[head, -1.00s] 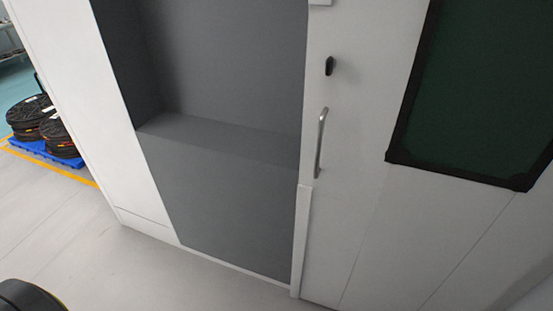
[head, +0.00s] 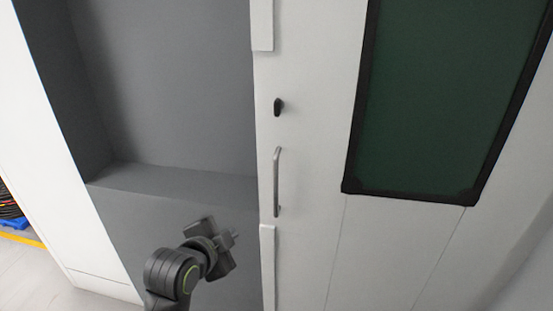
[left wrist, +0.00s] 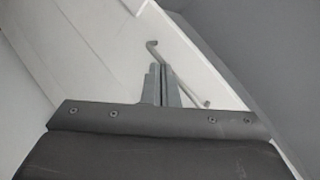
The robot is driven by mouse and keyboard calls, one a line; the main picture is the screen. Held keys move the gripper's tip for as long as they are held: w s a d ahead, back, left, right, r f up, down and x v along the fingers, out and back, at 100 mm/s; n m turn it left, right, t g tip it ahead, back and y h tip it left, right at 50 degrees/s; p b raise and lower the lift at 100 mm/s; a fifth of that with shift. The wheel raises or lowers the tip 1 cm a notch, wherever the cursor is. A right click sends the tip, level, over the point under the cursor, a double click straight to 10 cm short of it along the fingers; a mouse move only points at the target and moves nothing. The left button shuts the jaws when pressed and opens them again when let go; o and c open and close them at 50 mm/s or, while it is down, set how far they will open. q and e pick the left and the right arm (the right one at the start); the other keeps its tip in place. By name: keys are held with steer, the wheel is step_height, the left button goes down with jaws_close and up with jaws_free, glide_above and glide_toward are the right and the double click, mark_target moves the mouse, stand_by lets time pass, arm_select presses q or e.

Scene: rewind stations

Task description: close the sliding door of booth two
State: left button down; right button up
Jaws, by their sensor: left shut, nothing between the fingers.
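The white sliding door (head: 310,150) stands at the right of a grey open recess (head: 160,90) in the head view. It has a dark green window, a small black latch (head: 279,107) and a vertical metal bar handle (head: 277,182). My left gripper (head: 234,238) is in front of the recess, left of and lower than the handle in the picture. In the left wrist view its fingers (left wrist: 161,72) are together with nothing between them, and the handle (left wrist: 180,75) shows just beyond the tips. I cannot tell if they touch. My right gripper is not in view.
A dark-framed green window (head: 430,95) takes up the upper right of the door. White edge strips (head: 268,265) run along the door's left side. Pale floor and part of a blue pallet with dark coils (head: 12,212) show at the far left.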

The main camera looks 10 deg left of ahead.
mark_target(284, 114)
arm_select(q)
steer(key=w+d+r+m+t+h, duration=0.1)
steer(key=w+d+r+m+t, duration=0.15)
steer(key=r, duration=0.45)
steer(key=w+d+r+m+t+h, duration=0.1)
steer(key=w+d+r+m+h, duration=0.2)
steer(key=r, duration=0.5)
steer(key=w+d+r+m+t, duration=0.1)
steer(key=w+d+r+m, duration=0.1)
steer(key=d+r+m, duration=0.35)
steer(key=shift+n, duration=0.7)
steer(key=w+p, duration=0.1)
steer(key=w, duration=0.2)
steer(key=w+r+p, duration=0.1)
steer(key=w, duration=0.2)
steer(key=w+d+p, duration=0.1)
steer(key=w+p, duration=0.1)
steer(key=w, duration=0.1)
steer(key=shift+w+r, duration=0.2)
steer(key=shift+r, duration=0.05)
steer(key=a+p, duration=0.1)
steer(key=a, duration=0.1)
steer(key=a+p, duration=0.1)
steer(key=a, duration=0.1)
steer(key=shift+s+f, duration=0.15)
steer(key=shift+s, duration=0.05)
steer(key=shift+a, duration=0.1)
